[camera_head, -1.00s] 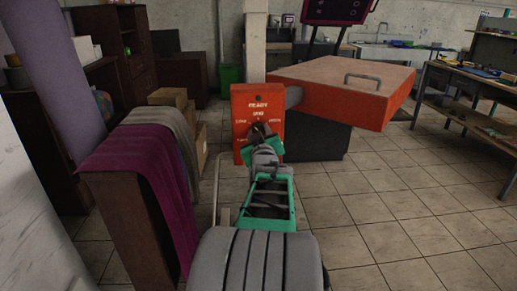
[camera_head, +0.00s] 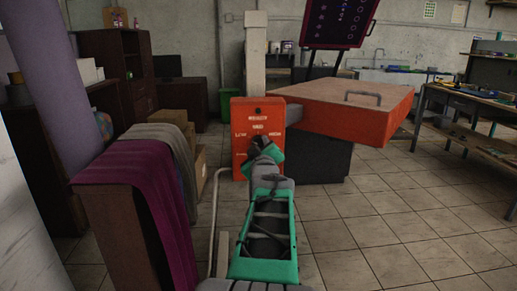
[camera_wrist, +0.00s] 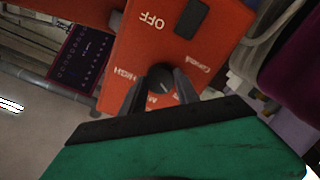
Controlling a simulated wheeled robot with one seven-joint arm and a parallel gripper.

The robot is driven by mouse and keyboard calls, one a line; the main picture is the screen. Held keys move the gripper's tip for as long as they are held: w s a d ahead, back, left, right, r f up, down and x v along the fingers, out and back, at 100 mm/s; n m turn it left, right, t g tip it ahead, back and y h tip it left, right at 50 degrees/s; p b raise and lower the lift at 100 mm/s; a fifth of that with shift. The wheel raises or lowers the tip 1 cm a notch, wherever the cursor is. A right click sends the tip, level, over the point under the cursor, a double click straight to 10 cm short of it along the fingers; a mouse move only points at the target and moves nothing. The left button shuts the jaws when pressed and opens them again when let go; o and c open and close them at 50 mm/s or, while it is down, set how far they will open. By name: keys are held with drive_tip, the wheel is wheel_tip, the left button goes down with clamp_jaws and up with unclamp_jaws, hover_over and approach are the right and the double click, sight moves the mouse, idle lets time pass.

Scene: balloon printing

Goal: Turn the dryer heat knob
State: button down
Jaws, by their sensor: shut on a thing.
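The dryer's orange control panel (camera_head: 257,112) stands upright at the middle of the head view, at the near left of the orange dryer (camera_head: 350,112). The dark round heat knob (camera_wrist: 160,77) is on the panel in the wrist view, with labels around it. My gripper (camera_wrist: 160,88) is at the panel with its two dark fingers on either side of the knob, shut on it. In the head view my gripper (camera_head: 265,150) hides most of the knob. A dark switch (camera_wrist: 191,18) beside the word OFF shows on the panel.
A wooden stand (camera_head: 110,215) with purple and grey cloths is on the left. Boxes (camera_head: 198,165) stand behind it. A workbench (camera_head: 465,110) is at the right. The tiled floor at the right front is clear.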

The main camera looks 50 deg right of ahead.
drive_tip(key=c, duration=0.9)
unclamp_jaws()
drive_tip(key=v, duration=0.7)
drive_tip(key=shift+s+a, duration=0.2)
drive_tip(key=shift+s, duration=0.1)
